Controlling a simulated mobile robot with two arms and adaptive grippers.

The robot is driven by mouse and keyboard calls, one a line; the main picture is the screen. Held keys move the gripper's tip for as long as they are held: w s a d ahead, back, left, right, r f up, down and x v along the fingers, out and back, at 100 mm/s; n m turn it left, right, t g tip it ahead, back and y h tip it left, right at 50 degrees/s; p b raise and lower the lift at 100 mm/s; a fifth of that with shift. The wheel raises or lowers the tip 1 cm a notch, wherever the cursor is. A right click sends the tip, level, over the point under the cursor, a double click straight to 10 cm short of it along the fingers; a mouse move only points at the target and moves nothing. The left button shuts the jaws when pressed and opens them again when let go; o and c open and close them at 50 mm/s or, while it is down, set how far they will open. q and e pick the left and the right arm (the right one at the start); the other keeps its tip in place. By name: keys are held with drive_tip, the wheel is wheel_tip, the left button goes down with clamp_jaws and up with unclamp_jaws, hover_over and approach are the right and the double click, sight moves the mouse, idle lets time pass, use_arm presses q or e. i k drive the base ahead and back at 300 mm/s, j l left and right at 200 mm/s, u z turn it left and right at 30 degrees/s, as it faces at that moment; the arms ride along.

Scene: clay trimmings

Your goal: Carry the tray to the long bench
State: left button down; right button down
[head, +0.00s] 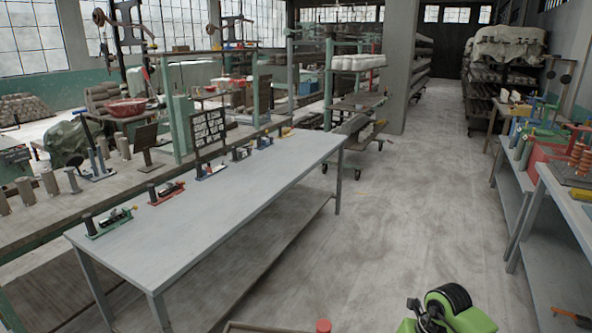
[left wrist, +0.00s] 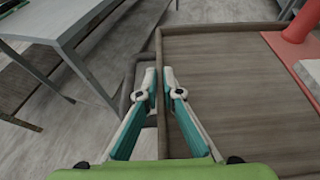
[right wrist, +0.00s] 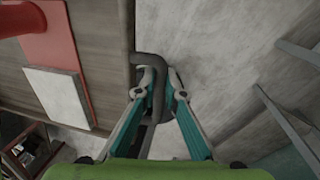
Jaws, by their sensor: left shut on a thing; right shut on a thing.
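The brown wooden tray (left wrist: 215,95) fills the right of the left wrist view, and its rim (head: 268,327) just shows at the bottom of the head view. It carries a red upright piece (left wrist: 290,48) and a pale block (right wrist: 60,97). My left gripper (left wrist: 158,80) is shut at the tray's side, on its grey handle. My right gripper (right wrist: 158,78) is shut on the dark handle (right wrist: 150,62) at the tray's other side. A long grey bench (head: 225,190) with small tools in a row stands ahead, apart from the tray.
Grey tables (head: 548,185) with tools line the right. A wheeled rack (head: 355,105) stands beyond the bench. The concrete floor (head: 410,200) between bench and tables is clear.

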sight(204, 213)
drive_tip(key=i, duration=1.9)
drive_tip(key=i+l+u, duration=0.1)
drive_tip(key=i, duration=1.8)
drive_tip(key=u, duration=2.25)
drive_tip(key=l, duration=0.1)
